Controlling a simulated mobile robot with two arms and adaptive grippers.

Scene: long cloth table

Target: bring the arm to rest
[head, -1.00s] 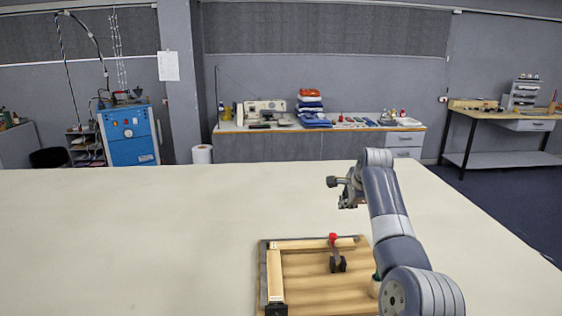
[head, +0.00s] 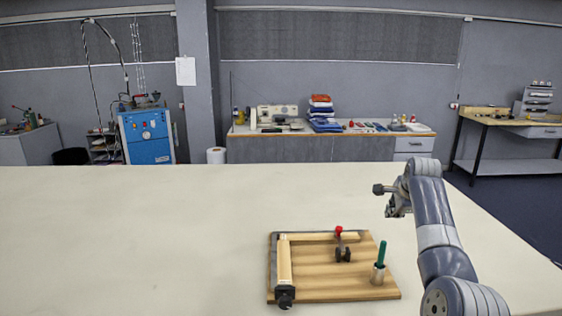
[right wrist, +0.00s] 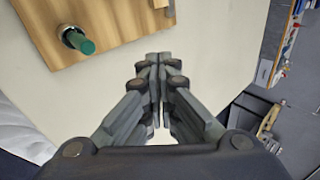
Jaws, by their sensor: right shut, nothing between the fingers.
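My right arm reaches in from the lower right of the head view. Its gripper (head: 392,207) hangs over the cloth table (head: 130,235), to the right of and beyond a wooden board (head: 330,285). In the right wrist view the two fingers (right wrist: 152,62) are closed together at the tips with nothing between them. The board's edge shows at the upper left there, clear of the fingers. My left gripper does not show.
On the board are light wooden strips (head: 285,262), a red-knobbed clamp (head: 340,240) and a green-handled tool (head: 381,255) upright in a holder. The table's left half is bare. A back bench (head: 300,148) stands beyond the table.

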